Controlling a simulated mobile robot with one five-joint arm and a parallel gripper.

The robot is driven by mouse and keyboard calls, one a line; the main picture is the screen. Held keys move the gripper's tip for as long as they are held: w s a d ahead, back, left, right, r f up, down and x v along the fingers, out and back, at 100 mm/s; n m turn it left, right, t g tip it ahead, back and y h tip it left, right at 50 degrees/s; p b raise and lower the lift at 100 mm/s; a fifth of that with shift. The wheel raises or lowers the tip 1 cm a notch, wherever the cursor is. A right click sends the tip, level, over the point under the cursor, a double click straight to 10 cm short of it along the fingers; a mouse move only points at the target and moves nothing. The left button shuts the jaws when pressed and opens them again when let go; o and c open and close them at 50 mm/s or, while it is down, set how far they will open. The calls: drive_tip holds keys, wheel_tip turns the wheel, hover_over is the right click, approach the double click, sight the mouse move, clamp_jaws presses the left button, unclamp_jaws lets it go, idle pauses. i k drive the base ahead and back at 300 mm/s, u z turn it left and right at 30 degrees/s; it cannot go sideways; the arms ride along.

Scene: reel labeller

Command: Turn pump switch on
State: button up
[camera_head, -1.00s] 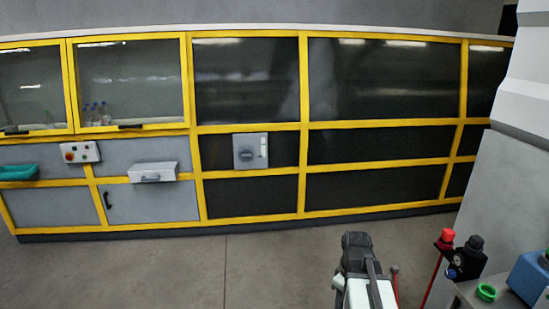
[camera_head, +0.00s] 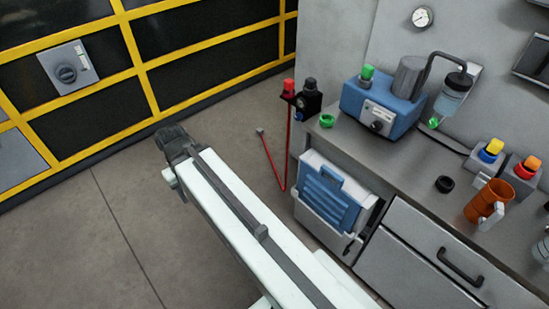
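My gripper (camera_head: 172,142) is the dark end of my white arm, out over the floor left of the bench, well apart from the pump. Its fingers cannot be made out, so whether it is open or shut does not show.
The bench (camera_head: 400,160) also bears a green ring (camera_head: 327,120), a black ring (camera_head: 444,184), an orange cup (camera_head: 488,201) and coloured button boxes. A red stand (camera_head: 287,130) is beside its left end. A grey rotary switch (camera_head: 68,67) is on the yellow-framed machine. Floor at left is clear.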

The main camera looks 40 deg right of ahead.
sight(376, 126)
drive_tip(key=z, duration=1.2)
